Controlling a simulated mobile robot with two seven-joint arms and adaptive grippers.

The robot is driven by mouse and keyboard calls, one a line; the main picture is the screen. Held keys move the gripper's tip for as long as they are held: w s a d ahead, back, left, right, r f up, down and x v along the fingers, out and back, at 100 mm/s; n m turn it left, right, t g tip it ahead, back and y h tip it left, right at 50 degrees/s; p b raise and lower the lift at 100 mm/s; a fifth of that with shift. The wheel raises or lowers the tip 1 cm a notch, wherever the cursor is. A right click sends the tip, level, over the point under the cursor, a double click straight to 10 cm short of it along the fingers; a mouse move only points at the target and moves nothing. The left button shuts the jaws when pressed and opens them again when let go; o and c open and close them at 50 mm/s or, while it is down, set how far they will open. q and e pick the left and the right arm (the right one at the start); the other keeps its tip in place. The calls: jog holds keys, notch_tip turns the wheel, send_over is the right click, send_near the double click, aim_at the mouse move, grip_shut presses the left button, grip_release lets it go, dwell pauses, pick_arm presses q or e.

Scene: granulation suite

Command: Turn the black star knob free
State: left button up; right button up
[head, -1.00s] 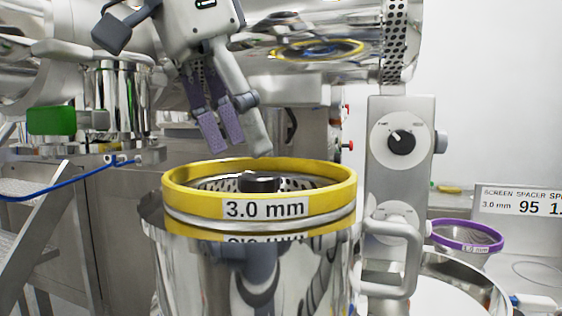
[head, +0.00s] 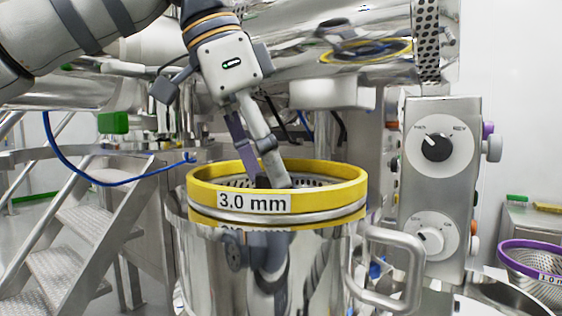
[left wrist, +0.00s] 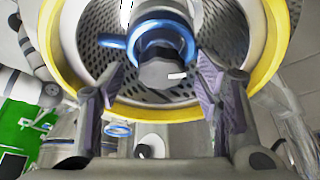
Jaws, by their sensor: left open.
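The black star knob (left wrist: 160,74) shows in the left wrist view as a dark, many-sided knob at the centre of the perforated screen (left wrist: 100,18). A blue ring-like part with an arm sits just behind it. The screen's yellow rim (head: 335,181), labelled 3.0 mm, tops a shiny steel vessel. My left gripper (head: 268,184) reaches down inside this rim. In the left wrist view its fingers (left wrist: 164,84) are open, one on each side of the knob, with gaps visible. In the head view the fingers and rim mostly hide the knob. My right gripper is not in view.
A steel handle (head: 408,275) sticks out at the vessel's right. A control post with dials (head: 437,148) stands behind it. Large steel machinery hangs over the screen. A purple-rimmed screen (head: 535,262) lies at the far right, and steps (head: 85,220) stand at left.

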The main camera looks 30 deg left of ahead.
pick_arm(q)
jog(key=shift+a, duration=0.1)
jog(key=shift+c, duration=1.4)
jog(key=c, duration=0.9)
